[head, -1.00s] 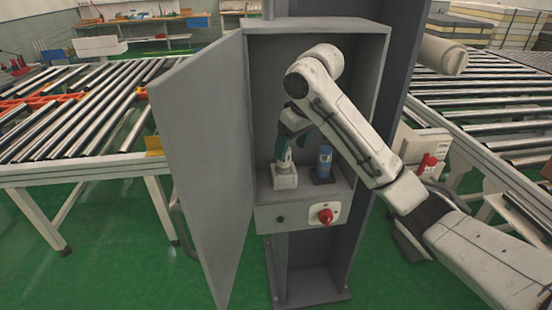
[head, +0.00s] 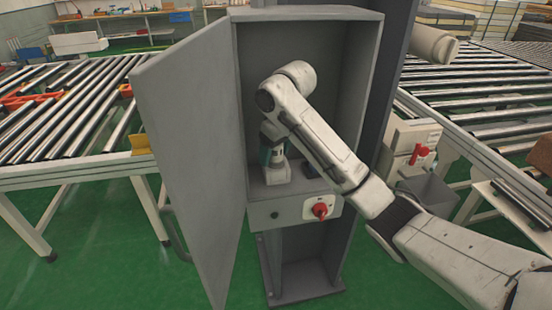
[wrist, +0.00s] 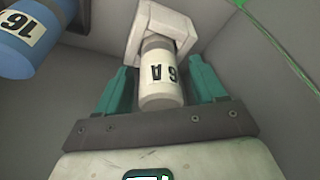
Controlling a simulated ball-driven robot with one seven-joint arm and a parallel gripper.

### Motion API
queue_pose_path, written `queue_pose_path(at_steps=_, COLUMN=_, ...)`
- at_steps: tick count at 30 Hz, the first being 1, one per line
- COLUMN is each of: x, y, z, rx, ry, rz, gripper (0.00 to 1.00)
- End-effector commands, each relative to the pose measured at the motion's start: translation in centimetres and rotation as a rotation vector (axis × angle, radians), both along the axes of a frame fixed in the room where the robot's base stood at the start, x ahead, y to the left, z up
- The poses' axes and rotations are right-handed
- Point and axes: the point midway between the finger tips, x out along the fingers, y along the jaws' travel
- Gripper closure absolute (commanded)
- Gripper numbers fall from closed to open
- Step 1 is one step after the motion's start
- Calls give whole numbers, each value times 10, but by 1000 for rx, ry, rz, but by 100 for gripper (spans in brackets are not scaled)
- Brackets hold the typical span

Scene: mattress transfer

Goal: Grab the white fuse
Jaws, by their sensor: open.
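The white fuse (wrist: 161,75), a pale cylinder marked "6 A", stands in a white square holder (wrist: 160,28) in the wrist view. My gripper (wrist: 161,84) is open, with one teal finger on each side of the fuse. A gap shows beside the fuse, so the fingers do not visibly grip it. In the head view the holder (head: 277,176) sits on the floor of the open grey cabinet (head: 290,45). There my arm hides much of the gripper and fuse.
A blue fuse marked "16" (wrist: 28,42) stands to the left in the wrist view, close to the gripper. The cabinet door (head: 195,170) is open to the left. A red switch (head: 320,209) is on the panel below. Cabinet walls closely surround the gripper.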

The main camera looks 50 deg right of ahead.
Motion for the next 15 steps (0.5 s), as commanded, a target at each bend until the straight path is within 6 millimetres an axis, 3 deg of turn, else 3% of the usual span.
queue_pose_path(at_steps=6, x=0, y=0, z=-1, rx=0, ry=0, rz=0, gripper=32)
queue_pose_path(at_steps=15, x=0, y=0, z=-1, rx=0, ry=0, rz=0, gripper=60)
